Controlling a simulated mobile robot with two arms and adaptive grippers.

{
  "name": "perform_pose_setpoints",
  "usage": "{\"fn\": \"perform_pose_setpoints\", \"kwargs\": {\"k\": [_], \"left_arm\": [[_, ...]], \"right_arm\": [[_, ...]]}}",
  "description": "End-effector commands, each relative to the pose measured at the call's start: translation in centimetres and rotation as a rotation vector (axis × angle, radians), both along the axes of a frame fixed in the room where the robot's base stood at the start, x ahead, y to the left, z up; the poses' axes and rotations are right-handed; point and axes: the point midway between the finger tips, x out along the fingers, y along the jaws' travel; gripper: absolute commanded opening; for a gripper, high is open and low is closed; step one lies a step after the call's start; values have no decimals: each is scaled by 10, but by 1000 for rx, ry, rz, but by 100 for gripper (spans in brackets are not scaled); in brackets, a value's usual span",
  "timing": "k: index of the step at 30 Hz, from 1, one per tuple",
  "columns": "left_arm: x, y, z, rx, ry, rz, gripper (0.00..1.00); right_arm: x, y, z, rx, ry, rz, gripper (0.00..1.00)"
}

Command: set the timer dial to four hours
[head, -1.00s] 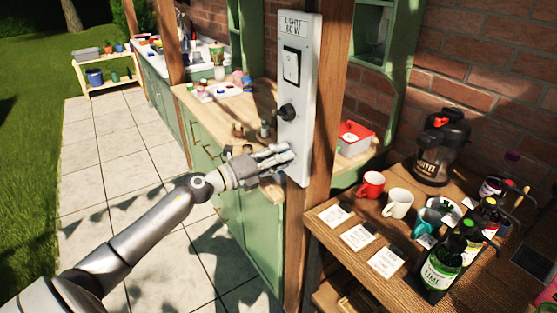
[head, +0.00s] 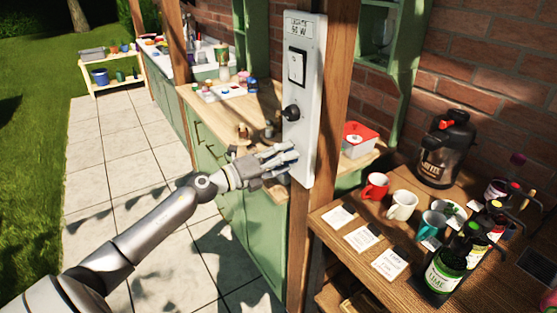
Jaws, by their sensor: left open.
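The control panel (head: 302,150) is a tall pale plate fixed to a wooden post. It carries a label (head: 298,26) at the top, a rocker switch (head: 296,68) below it, and a black dial knob (head: 291,112) at mid-height. Any marks around the knob are too small to read. My left gripper (head: 290,157) is open and empty, just below the knob, with its fingertips at the lower part of the panel. I cannot tell whether the fingertips touch the panel. The knob is apart from the fingers. My right gripper is not in view.
A wooden table (head: 340,262) at the right holds mugs (head: 401,205), white cards, bottles (head: 446,270) and a dark dispenser (head: 446,148). A green-fronted counter (head: 215,150) with small items stands behind my left gripper. The paved path (head: 110,150) at the left is clear.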

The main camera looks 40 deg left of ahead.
Motion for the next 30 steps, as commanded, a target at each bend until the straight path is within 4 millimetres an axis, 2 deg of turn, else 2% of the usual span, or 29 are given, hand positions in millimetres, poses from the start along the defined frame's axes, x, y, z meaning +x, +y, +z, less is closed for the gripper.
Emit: {"fn": "perform_pose_setpoints", "kwargs": {"k": [8, 24, 30], "left_arm": [[-19, 8, -2, -1, 2, 1, 57], [-90, 37, -2, -2, 3, 1, 57], [-107, 44, -1, -2, 1, -1, 57]], "right_arm": [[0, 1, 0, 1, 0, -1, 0], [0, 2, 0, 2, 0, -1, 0], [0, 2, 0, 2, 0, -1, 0]]}}
